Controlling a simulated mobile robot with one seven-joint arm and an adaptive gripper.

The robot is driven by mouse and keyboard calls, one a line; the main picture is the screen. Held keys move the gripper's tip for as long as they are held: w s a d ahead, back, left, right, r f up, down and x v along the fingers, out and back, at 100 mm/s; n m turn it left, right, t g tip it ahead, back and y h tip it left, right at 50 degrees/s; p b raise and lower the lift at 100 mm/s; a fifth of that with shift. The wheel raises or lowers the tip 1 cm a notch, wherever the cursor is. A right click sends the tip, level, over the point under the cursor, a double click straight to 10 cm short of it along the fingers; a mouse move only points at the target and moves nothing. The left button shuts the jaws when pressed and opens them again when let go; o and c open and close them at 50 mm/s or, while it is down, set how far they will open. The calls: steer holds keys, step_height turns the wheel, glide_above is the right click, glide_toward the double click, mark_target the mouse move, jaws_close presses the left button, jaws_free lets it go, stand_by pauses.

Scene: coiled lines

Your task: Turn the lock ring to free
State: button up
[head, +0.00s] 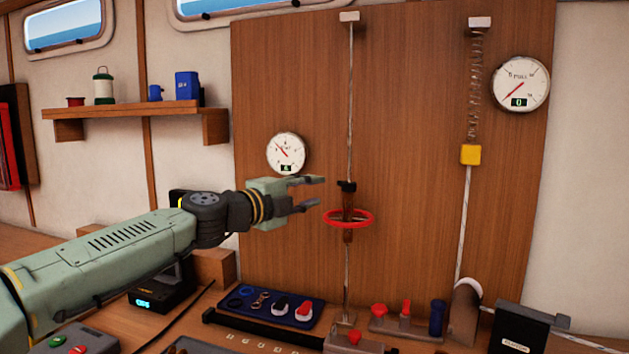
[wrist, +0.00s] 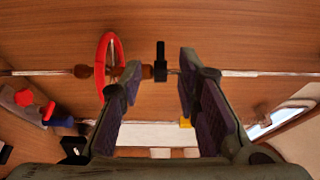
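A red ring (head: 364,221) sits around a brown turnbuckle-like body (head: 347,235) on a vertical line down the wooden panel; I take it for the lock ring. A small black fitting (head: 347,187) sits on the line just above. My gripper (head: 318,192) is open and empty, left of the line at about the black fitting's height. In the wrist view, the black fitting (wrist: 160,62) shows between my open fingers (wrist: 150,85), beyond their tips. The red ring (wrist: 103,50) shows by the left finger, which hides part of it. Contact is not visible.
A round gauge (head: 286,153) is on the panel behind my gripper. A second gauge (head: 520,84), a spring (head: 475,70) and a yellow block (head: 471,155) are at right. Below are a dark tray (head: 262,322) of small parts and red-knobbed levers (head: 405,309).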

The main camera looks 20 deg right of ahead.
mark_target(339, 184)
steer(key=p+x, duration=0.3)
steer(key=x, duration=0.6)
steer(key=shift+d+r, duration=0.15)
steer(key=shift+d, duration=0.2)
steer(key=shift+w+d, duration=0.25)
steer(key=shift+d, duration=0.2)
steer(key=shift+c, duration=0.5)
jaws_close()
